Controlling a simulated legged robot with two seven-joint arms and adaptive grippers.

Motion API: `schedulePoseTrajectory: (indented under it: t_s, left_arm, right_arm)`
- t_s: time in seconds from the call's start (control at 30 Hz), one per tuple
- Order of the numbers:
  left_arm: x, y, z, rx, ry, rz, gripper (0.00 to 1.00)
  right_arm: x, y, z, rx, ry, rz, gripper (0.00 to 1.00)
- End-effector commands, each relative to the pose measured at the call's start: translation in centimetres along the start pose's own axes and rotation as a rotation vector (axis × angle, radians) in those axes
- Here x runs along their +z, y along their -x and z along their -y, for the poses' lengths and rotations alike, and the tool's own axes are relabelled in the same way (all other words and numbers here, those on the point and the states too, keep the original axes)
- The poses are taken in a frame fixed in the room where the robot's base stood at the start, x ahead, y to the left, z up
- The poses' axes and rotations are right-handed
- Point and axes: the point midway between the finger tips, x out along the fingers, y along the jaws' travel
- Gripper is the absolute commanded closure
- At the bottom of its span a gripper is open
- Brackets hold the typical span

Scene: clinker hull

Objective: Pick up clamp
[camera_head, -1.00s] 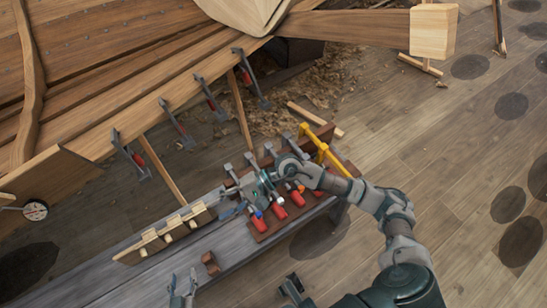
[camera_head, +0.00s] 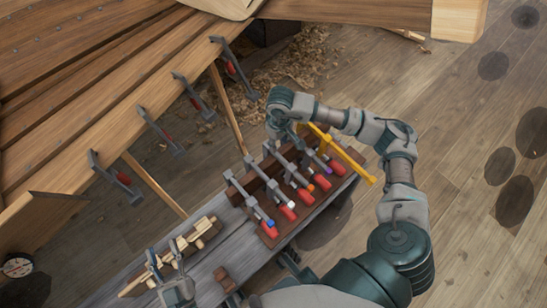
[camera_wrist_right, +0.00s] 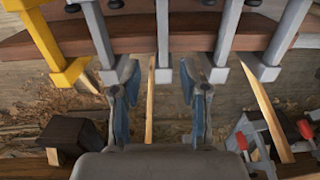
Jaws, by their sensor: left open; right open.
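Several grey bar clamps with red handles lie side by side on a brown wooden rack (camera_head: 337,187). Their end caps differ: one blue (camera_head: 270,223), one white (camera_head: 291,205), one orange (camera_head: 310,188), one purple (camera_head: 323,170). A yellow clamp (camera_head: 345,155) is at the rack's right end and at the left of the wrist view (camera_wrist_right: 42,35). My right gripper (camera_head: 274,130) is over the rack's far edge. In the wrist view it is open (camera_wrist_right: 158,78), with a grey clamp bar (camera_wrist_right: 163,40) between or just beyond its fingertips; contact is unclear. My left gripper (camera_head: 172,262) is open at lower left.
The rack stands on a grey bench (camera_head: 235,250). A wooden block piece (camera_head: 190,238) and a small brown block (camera_head: 224,278) lie to its left. More clamps (camera_head: 160,130) hang along the hull plank (camera_head: 110,120). The floor (camera_head: 460,150) at right is open.

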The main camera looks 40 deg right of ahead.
Motion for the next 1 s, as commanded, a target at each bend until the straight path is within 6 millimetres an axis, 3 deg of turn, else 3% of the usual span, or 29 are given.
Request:
schedulePoseTrajectory:
  t_s: [0.1,0.33,0.6,0.9,1.0]
  left_arm:
    - [-0.9,0.1,-0.2,0.003,0.006,-0.078,0.51]
    - [-2.1,0.3,-0.3,0.005,0.011,-0.164,0.51]
    - [-4.5,1.4,-0.4,0.009,0.029,-0.368,0.51]
    - [-5.3,1.6,-0.7,0.011,0.029,-0.405,0.51]
    - [-5.2,1.6,-0.7,0.011,0.028,-0.404,0.51]
  right_arm:
    - [0.1,-2.2,0.0,-0.001,-0.001,0.003,0.56]
    - [0.0,-3.9,0.1,-0.002,0.0,0.002,0.56]
    - [-0.2,-7.8,0.8,-0.001,-0.002,0.004,0.56]
    - [-0.2,-8.2,0.7,-0.001,-0.002,-0.003,0.56]
    - [-0.2,-8.2,0.7,-0.002,-0.002,-0.002,0.79]
